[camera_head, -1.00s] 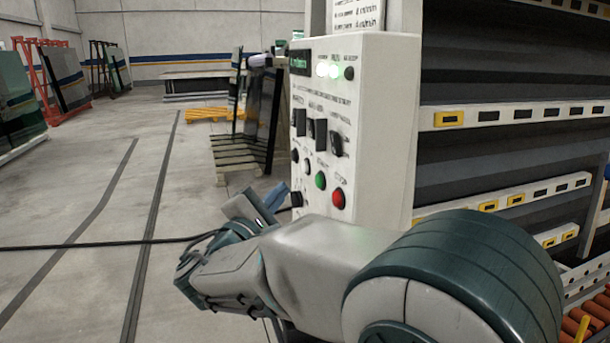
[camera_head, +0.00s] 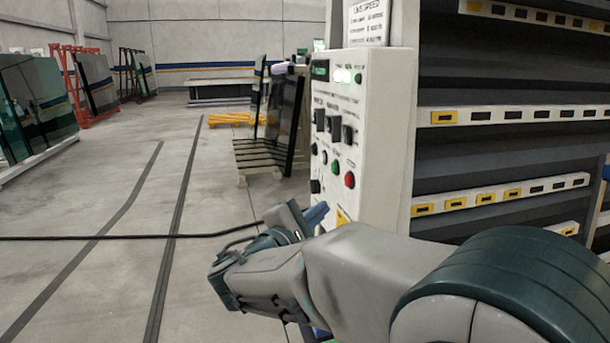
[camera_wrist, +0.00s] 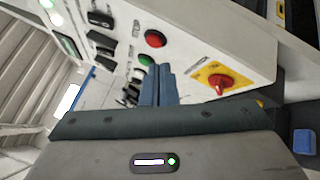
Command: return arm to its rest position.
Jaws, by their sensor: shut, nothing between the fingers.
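My gripper (camera_head: 317,213) is shut and empty at the end of my grey and dark green arm, low in front of the washer's control panel (camera_head: 385,140) in the head view. In the wrist view my gripper's blue fingers (camera_wrist: 157,84) are together, in front of the panel face. The panel carries a red button (camera_head: 350,180), a green button (camera_head: 334,168), black switches and lit lamps. The wrist view also shows a red rotary switch on a yellow plate (camera_wrist: 218,82). I cannot tell the exact gap between the fingertips and the panel.
The washer's dark slatted body (camera_head: 520,150) stands to the right. A black cable (camera_head: 120,237) stretches across the left. The floor at left is open.

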